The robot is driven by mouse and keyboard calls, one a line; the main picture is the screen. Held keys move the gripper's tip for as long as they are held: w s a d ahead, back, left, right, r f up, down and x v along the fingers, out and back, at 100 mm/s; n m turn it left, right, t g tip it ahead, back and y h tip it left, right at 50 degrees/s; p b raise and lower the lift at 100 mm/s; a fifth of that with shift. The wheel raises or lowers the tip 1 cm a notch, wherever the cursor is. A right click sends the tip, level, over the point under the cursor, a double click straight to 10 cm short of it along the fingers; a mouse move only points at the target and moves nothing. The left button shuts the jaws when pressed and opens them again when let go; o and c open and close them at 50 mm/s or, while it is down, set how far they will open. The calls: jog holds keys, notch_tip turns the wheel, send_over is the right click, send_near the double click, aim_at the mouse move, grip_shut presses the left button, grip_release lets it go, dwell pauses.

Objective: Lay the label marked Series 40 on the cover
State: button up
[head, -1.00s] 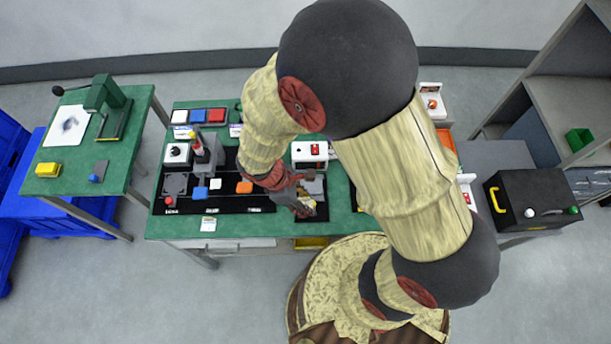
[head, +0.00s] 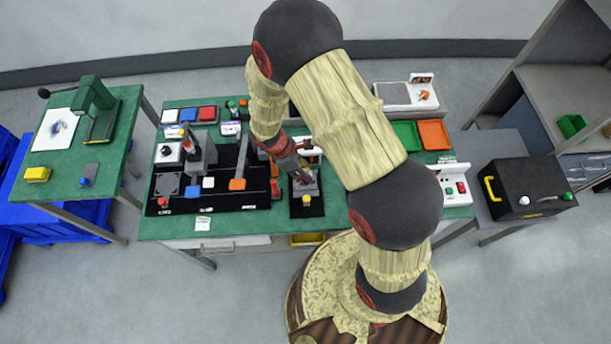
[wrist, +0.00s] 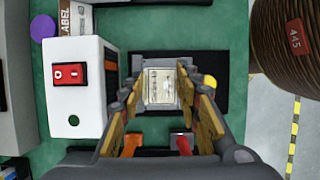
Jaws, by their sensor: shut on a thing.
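My gripper (wrist: 160,88) points down over a small black mat at the front of the green bench. Its fingers are shut on a pale label (wrist: 160,92) with fine printed lines, seen between the fingertips in the wrist view. The print is too small to read. A grey plate, perhaps the cover (wrist: 157,64), shows just beyond and around the label. I cannot tell whether the label touches it. In the head view my gripper (head: 303,178) is over the black mat (head: 308,211), and the label cannot be made out there.
A white box with a red switch (wrist: 70,74) stands close left of my gripper in the wrist view. A yellow knob (head: 306,199) sits at the mat's front. A larger black mat (head: 235,203) with several parts lies to the left. Green and orange trays (head: 434,134) are at the right.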

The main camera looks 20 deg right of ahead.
notch_tip(320, 180, down, 3)
jog(key=shift+r, duration=0.15)
jog(key=shift+s+f+b, duration=0.1)
jog(key=shift+f+b, duration=0.2)
jog(key=shift+b, duration=0.1)
jog(key=o, duration=0.7)
